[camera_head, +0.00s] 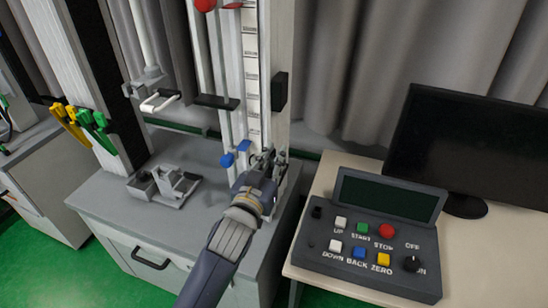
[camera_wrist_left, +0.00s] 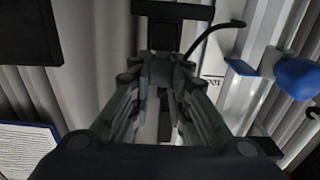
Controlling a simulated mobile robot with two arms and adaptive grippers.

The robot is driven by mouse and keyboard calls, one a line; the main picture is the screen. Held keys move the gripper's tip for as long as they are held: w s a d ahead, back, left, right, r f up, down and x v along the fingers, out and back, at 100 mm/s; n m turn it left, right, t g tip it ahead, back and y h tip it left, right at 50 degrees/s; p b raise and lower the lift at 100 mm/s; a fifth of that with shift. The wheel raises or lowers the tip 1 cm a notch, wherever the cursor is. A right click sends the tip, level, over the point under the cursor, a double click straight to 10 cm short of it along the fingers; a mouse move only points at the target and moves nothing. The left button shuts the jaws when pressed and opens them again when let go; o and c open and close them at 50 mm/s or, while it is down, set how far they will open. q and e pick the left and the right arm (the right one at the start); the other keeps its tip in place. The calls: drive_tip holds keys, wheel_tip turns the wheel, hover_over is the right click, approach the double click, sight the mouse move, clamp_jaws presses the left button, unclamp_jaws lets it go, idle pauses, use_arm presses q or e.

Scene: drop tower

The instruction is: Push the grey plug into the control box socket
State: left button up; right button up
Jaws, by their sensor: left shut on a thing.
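My left gripper (camera_head: 266,160) is in front of the tower's lower end, left of and apart from the control box. It is shut on a dark grey part, which I take for the grey plug (camera_wrist_left: 165,38). In the left wrist view the plug shows just beyond the fingertips (camera_wrist_left: 162,65), and a black cable curves off to its right. In the head view the gripper hides most of it. The control box (camera_head: 400,277) stands on the light desk, with a screen, several buttons and knobs. A small black spot at its upper left may be the socket; I cannot tell. My right gripper is out of view.
The white drop tower (camera_head: 252,75) stands behind my gripper, with blue knobs (camera_head: 228,160) close to its left. A grey tray (camera_head: 160,190) sits on the grey cabinet (camera_head: 100,205). A black monitor (camera_head: 480,140) stands behind the box. A gap separates cabinet and desk (camera_head: 322,180).

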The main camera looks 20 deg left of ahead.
use_arm(q)
drive_tip(key=shift+f, duration=0.2)
drive_tip(key=o, duration=0.9)
drive_tip(key=s, duration=1.2)
drive_tip(key=shift+a, duration=0.2)
